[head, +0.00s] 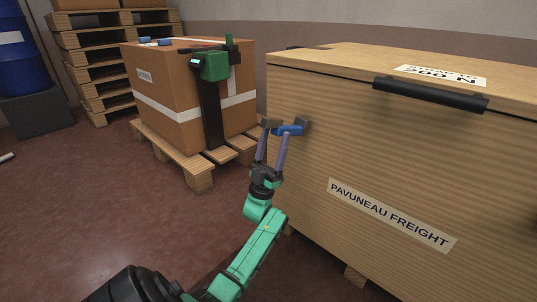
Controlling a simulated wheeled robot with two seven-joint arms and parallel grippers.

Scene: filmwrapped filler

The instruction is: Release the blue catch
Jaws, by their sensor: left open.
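The blue catch (289,130) is a small blue piece on the left part of the front face of a large wooden crate (340,120). My left gripper (285,127) reaches up to it from below, with its fingers spread and the catch between or just behind the fingertips. Whether the fingertips touch the catch I cannot tell. The crate's lid lies flat on top and carries a black bar handle (430,95) at its front edge. My right gripper is not in the head view.
A cardboard box (165,85) on a pallet (180,160) stands left of the crate, with a green strapping tool (214,66) on its side. Stacked pallets (90,60) and a blue drum (18,50) stand further back. The floor (70,210) at left is mostly clear.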

